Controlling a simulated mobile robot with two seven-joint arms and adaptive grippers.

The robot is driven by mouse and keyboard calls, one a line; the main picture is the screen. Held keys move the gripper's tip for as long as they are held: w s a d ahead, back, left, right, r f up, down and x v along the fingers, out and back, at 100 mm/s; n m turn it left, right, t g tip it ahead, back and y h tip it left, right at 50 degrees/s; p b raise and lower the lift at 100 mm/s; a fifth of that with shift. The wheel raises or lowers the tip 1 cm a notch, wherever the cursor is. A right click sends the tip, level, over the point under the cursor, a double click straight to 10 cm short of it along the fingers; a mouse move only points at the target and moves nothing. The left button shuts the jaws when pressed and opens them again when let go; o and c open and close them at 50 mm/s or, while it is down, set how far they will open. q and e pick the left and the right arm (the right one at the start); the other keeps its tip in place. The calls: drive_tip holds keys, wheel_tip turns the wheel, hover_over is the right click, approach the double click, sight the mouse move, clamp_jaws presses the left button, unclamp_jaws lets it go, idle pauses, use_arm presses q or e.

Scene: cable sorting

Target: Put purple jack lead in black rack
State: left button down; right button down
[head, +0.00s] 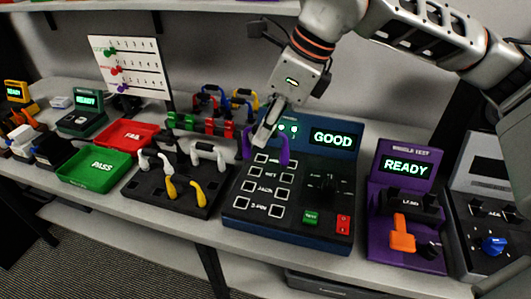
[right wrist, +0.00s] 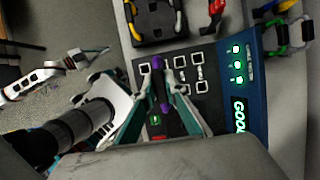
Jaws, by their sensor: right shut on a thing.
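The purple lead (head: 285,150) is a U-shaped cable above the blue tester (head: 240,200), whose screen reads GOOD. My right gripper (head: 266,132) is shut on the purple lead. In the right wrist view the lead (right wrist: 158,85) sits between the fingertips (right wrist: 160,100), over the tester's upper area. Whether its ends touch the sockets is hidden. A black base (head: 147,190) on the table holds white and yellow leads. Behind it are small stands with green and red blocks and coloured leads; which one is the black rack I cannot tell. My left gripper is not in view.
A green PASS tray (head: 75,182) and a red FAIL tray (head: 125,133) lie left of the black base. A purple wiggle tester (head: 385,215) reads READY on the right. A white sign (head: 130,65) stands behind the trays. The table's front edge is near.

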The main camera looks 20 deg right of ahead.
wheel_tip(320, 180, up, 10)
drive_tip(key=shift+r+p, duration=0.25)
drive_tip(key=shift+p, duration=0.2)
wheel_tip(320, 180, up, 3)
drive_tip(key=p, duration=0.2)
drive_tip(key=shift+p, duration=0.35)
drive_tip(key=shift+f, duration=0.1)
